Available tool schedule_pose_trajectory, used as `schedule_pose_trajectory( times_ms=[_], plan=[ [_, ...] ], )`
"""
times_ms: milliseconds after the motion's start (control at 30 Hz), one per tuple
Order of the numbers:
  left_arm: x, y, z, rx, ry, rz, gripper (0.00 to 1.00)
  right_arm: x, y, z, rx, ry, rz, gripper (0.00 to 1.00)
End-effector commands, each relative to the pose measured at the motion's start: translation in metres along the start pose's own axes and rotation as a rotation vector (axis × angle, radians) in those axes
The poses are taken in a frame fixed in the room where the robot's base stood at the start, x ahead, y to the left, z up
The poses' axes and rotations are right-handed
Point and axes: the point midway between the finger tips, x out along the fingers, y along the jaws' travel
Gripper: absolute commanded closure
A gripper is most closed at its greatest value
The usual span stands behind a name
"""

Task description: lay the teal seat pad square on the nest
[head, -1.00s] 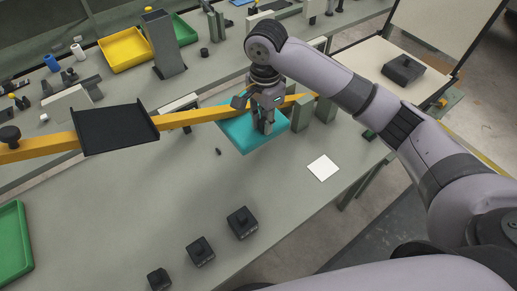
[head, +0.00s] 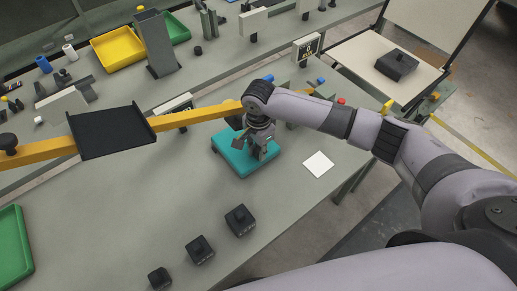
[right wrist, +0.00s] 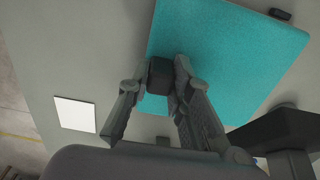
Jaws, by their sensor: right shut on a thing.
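The teal seat pad (head: 232,159) is a thick flat slab over the grey bench, in front of the orange beam. My right gripper (head: 262,150) is on its right part, shut on the small dark knob of the pad. In the right wrist view the knob (right wrist: 160,72) sits between the fingers near an edge of the teal pad (right wrist: 230,55). I cannot tell whether the pad touches the bench or hangs just above it. I cannot pick out the nest with certainty; the arm hides part of the area behind the pad. My left gripper is out of view.
An orange beam (head: 185,118) bearing a black tray (head: 112,132) crosses behind the pad. A white square (head: 318,163) lies to its right. Black knobbed blocks (head: 240,220) stand near the front edge. A green tray (head: 12,245) is at left. The bench's middle left is clear.

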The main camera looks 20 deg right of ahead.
Motion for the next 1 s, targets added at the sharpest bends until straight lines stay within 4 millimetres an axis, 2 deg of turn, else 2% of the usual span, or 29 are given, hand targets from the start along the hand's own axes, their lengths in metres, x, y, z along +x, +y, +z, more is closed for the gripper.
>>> schedule_pose_trajectory(
  times_ms=[100, 133, 400, 767, 867, 1000],
  plan=[
    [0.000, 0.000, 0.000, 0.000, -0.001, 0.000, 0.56, -0.001, 0.000, 0.000, 0.000, -0.001, -0.001, 1.00],
    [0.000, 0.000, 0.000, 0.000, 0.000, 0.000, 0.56, 0.000, 0.000, 0.000, 0.000, -0.001, 0.001, 0.79],
    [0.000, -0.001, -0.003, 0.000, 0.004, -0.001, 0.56, 0.000, 0.000, 0.000, 0.000, -0.001, 0.000, 0.61],
    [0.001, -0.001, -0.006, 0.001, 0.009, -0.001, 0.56, -0.004, -0.001, 0.000, 0.000, -0.001, -0.001, 0.60],
    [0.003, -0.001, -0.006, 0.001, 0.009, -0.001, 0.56, -0.015, -0.001, 0.001, 0.000, -0.002, -0.002, 0.60],
    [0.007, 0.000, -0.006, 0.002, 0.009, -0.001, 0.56, -0.041, -0.001, 0.001, 0.000, -0.002, -0.004, 0.60]
  ],
)
